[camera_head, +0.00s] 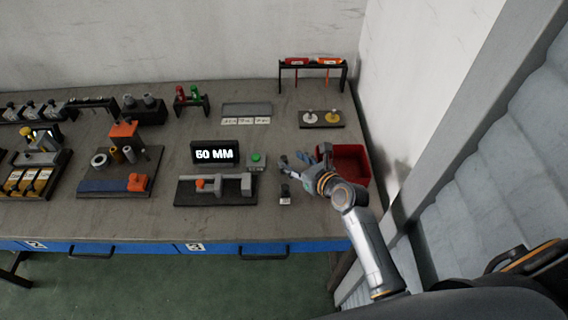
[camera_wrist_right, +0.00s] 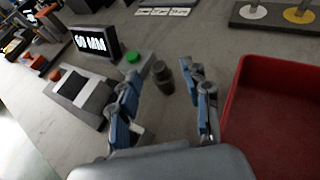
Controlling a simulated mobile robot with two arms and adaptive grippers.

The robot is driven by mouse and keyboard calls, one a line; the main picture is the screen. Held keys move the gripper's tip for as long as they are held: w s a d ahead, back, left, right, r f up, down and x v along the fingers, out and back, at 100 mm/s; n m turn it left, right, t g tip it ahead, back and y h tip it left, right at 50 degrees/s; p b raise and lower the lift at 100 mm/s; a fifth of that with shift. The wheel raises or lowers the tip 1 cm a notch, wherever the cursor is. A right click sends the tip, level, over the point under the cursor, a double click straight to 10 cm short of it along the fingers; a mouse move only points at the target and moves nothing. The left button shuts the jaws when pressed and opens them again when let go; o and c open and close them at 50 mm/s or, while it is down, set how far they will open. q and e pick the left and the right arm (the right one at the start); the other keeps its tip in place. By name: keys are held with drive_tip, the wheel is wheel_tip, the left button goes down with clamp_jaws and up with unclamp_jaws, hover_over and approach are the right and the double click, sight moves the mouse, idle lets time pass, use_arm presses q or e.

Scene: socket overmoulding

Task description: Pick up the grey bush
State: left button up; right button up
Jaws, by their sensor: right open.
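A small dark grey cylinder, which looks like the grey bush (camera_wrist_right: 162,77), stands on the bench right of the green-button box. In the right wrist view it lies beyond and between the fingertips of my right gripper (camera_wrist_right: 159,82), with no visible contact. In the head view my right gripper (camera_head: 293,162) is low over the bench, left of the red bin, fingers spread and pointing left. The bush is hard to make out there beside the fingers. My left gripper is in neither view.
The red bin (camera_head: 349,163) is close beside my right gripper. The green-button box (camera_head: 257,161), a 60 MM display (camera_head: 215,153) and a clamp fixture (camera_head: 216,190) stand to the left. A small dark labelled piece (camera_head: 285,194) stands in front of the gripper.

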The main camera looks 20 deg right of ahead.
sight(285, 159)
drive_tip(key=shift+w+a+f, duration=0.35)
drive_tip(key=shift+w, duration=0.15)
drive_tip(key=x, duration=0.3)
drive_tip(key=shift+w+f, duration=0.1)
drive_tip(key=shift+f, duration=0.15)
drive_tip(key=shift+w+f, duration=0.15)
drive_tip(key=shift+w, duration=0.05)
drive_tip(key=shift+s+a, duration=0.1)
drive_tip(key=shift+c, duration=0.6)
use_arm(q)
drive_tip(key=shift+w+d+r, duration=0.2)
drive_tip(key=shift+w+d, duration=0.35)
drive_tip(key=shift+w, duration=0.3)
use_arm(e)
clamp_jaws()
